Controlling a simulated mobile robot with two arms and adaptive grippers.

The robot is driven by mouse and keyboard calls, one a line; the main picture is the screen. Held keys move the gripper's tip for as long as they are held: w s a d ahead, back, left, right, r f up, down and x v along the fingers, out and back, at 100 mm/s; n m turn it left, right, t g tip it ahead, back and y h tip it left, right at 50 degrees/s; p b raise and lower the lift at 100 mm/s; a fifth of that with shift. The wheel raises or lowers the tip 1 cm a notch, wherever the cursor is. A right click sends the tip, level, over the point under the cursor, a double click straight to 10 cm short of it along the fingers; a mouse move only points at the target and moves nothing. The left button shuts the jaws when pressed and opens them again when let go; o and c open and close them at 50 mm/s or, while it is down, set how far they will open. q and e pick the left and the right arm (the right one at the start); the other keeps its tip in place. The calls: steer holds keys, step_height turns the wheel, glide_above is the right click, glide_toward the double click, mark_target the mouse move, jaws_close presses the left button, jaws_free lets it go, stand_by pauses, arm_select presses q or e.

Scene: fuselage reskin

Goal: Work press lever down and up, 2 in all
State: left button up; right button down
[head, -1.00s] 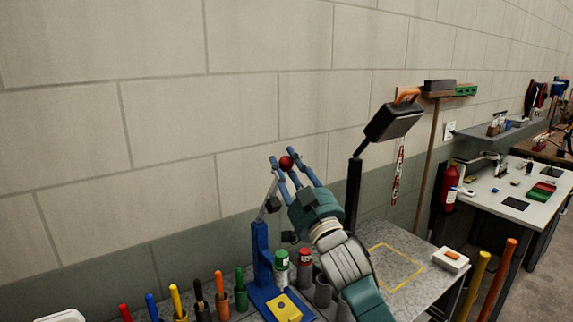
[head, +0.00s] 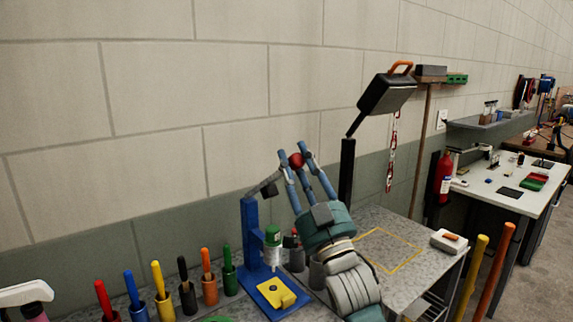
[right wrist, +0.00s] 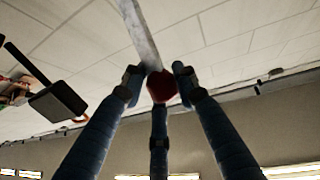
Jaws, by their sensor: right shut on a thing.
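The blue press (head: 252,245) stands on the grey bench, with a yellow block (head: 276,293) on its base. Its grey lever (head: 268,185) slants up to the right from the top of the column and ends in a red ball knob (head: 296,160). My right gripper (head: 300,162) is shut on the knob, its blue fingers around it. In the right wrist view the red knob (right wrist: 162,86) sits between the fingers, with the pale lever (right wrist: 138,30) running away from it. My left gripper is not in view.
A row of coloured-handled tools in cups (head: 165,305) stands left of the press. A green-capped bottle (head: 272,240) is close beside the column. A dark lamp (head: 386,94) on a post rises at right. A yellow outlined square (head: 388,252) on the bench is empty.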

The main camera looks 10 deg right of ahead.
steer(key=s+f+b, duration=0.2)
steer(key=f+b, duration=0.1)
steer(key=f, duration=0.3)
steer(key=s+d+f+b, duration=0.1)
steer(key=s+f+b, duration=0.1)
steer(key=f, duration=0.4)
steer(key=shift+s+d+f+b, duration=0.15)
steer(key=shift+d+f+b, duration=0.15)
steer(key=shift+f+b, duration=0.1)
steer(key=c, duration=1.9)
jaws_free()
steer(key=o, duration=0.4)
steer(key=shift+s+r, duration=0.2)
steer(key=shift+s, duration=0.05)
steer(key=shift+o, duration=0.3)
steer(key=shift+s+r, duration=0.15)
steer(key=shift+s, duration=0.15)
steer(key=shift+w, duration=0.1)
